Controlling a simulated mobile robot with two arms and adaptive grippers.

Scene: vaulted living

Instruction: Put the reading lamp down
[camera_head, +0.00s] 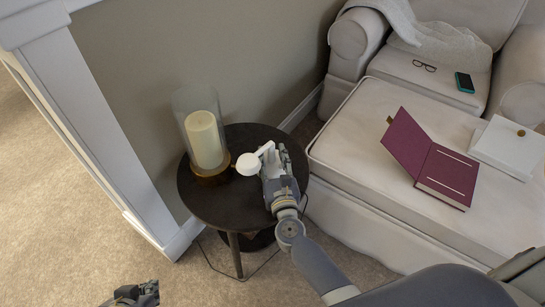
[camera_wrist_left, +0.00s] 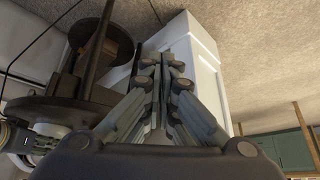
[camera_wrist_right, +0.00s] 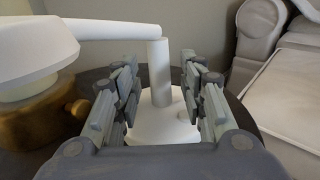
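The white reading lamp (camera_head: 247,164) is at the round dark side table (camera_head: 213,205). In the right wrist view its upright post (camera_wrist_right: 158,75) rises from a white base (camera_wrist_right: 165,126) that appears to rest on the table top. Its arm reaches left to the lamp head (camera_wrist_right: 35,42). My right gripper (camera_head: 276,158) is over the table with its fingers on either side of the post. Gaps show between the fingers and the post, so it is open. My left gripper (camera_head: 138,293) is low at the bottom left, away from the table, its fingers together and empty (camera_wrist_left: 161,85).
A candle (camera_head: 205,140) in a glass holder with a brass base stands on the table, close to the lamp head. An armchair with an ottoman (camera_head: 355,165) is at the right, bearing an open maroon book (camera_head: 450,170) and a white box (camera_head: 510,146). A wall is behind the table.

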